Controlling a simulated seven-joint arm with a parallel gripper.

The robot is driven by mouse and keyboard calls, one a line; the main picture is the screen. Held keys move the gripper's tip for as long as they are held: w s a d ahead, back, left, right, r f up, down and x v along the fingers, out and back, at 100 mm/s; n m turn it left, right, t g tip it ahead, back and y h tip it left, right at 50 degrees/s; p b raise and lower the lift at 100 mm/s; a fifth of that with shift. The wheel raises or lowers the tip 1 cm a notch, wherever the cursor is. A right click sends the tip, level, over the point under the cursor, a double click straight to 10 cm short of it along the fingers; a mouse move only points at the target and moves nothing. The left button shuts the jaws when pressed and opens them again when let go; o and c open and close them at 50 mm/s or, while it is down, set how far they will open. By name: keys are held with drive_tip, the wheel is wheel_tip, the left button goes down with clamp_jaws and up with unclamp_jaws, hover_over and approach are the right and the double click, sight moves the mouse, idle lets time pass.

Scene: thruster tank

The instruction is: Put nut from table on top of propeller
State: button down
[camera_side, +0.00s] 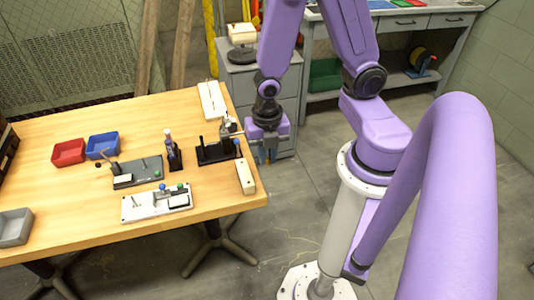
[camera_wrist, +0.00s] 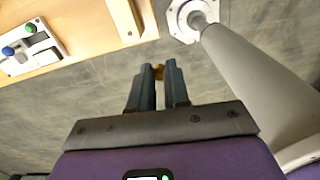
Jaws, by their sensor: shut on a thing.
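My gripper (camera_side: 268,156) hangs just past the table's right edge, above the floor. The wrist view shows its two dark fingers (camera_wrist: 158,72) closed around a small gold-brown nut (camera_wrist: 159,72) at the tips. The nut is mostly hidden by the fingers and too small to make out in the side view. A black stand (camera_side: 216,153) with upright parts sits near the table's right edge, just left of my gripper. I cannot make out the propeller clearly; it may be among the small parts on that stand.
The wooden table (camera_side: 80,205) carries a red bin (camera_side: 68,152), a blue bin (camera_side: 103,146), a grey tray (camera_side: 15,226), a grey fixture (camera_side: 138,171), a white fixture (camera_side: 157,203) and a white block (camera_side: 245,177). A drawer cabinet (camera_side: 240,84) stands behind my gripper.

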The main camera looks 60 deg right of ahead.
wheel_tip(320, 180, up, 5)
drive_tip(key=w+d+m, duration=0.4)
drive_tip(key=w, duration=1.1)
drive_tip(key=w+d+m, duration=0.5)
drive_tip(key=w+d, duration=0.5)
drive_tip(key=d, duration=0.5)
wheel_tip(320, 180, down, 9)
drive_tip(key=shift+w+d+f, duration=0.15)
drive_tip(key=shift+w, duration=0.1)
drive_tip(key=shift+f, duration=1.7)
idle(1.0)
drive_tip(key=c, duration=1)
unclamp_jaws()
